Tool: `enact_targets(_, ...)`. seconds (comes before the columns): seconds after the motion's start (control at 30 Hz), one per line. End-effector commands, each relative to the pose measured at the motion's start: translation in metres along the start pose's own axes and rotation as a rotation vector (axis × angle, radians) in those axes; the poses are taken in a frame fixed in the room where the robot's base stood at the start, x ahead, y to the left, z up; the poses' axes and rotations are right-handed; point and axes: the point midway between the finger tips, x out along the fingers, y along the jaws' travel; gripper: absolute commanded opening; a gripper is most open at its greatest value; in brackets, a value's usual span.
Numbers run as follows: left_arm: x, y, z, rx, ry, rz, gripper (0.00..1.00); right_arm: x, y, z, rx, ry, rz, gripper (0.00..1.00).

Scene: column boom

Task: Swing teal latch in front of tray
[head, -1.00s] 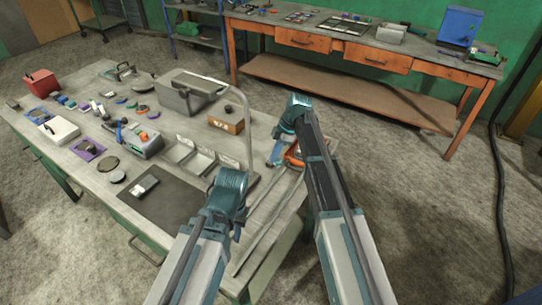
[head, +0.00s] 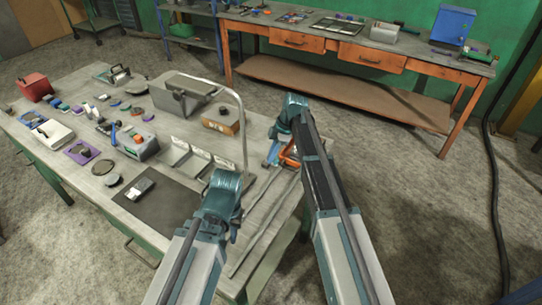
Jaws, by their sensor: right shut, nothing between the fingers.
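The grey tray (head: 190,160) with open compartments and pale labels lies on the workbench, left of both arms. I cannot make out a separate teal latch in front of it; my teal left arm covers part of that area. My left gripper (head: 236,229) hangs at the bench's near right side, mostly hidden behind its own wrist, so its fingers cannot be read. My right gripper (head: 270,160) points down at the bench's right edge, right of the tray. It is shut and empty. An orange part (head: 289,154) shows beside it, partly covered by the arm.
A bent grey tube (head: 243,120) arches up behind the tray. A wooden box (head: 221,122), a grey bin (head: 181,98) and a dark mat (head: 157,208) share the crowded bench. An orange workbench (head: 360,58) stands behind; the floor between is open.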

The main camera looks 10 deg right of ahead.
Motion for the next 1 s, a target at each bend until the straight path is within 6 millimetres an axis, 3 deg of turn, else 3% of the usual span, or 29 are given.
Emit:
enact_targets(0.47,-0.001,0.000,0.000,0.000,0.000,0.000,0.26,0.001,-0.002,-0.005,0.000,0.000,0.000,0.00)
enact_targets(0.77,-0.009,-0.001,0.001,0.000,0.000,0.000,0.26,0.007,-0.016,-0.045,0.001,0.000,0.001,0.00)
enact_targets(1.0,-0.051,-0.005,0.003,0.000,0.000,0.000,0.26,-0.038,-0.008,-0.043,0.007,0.000,0.003,0.00)
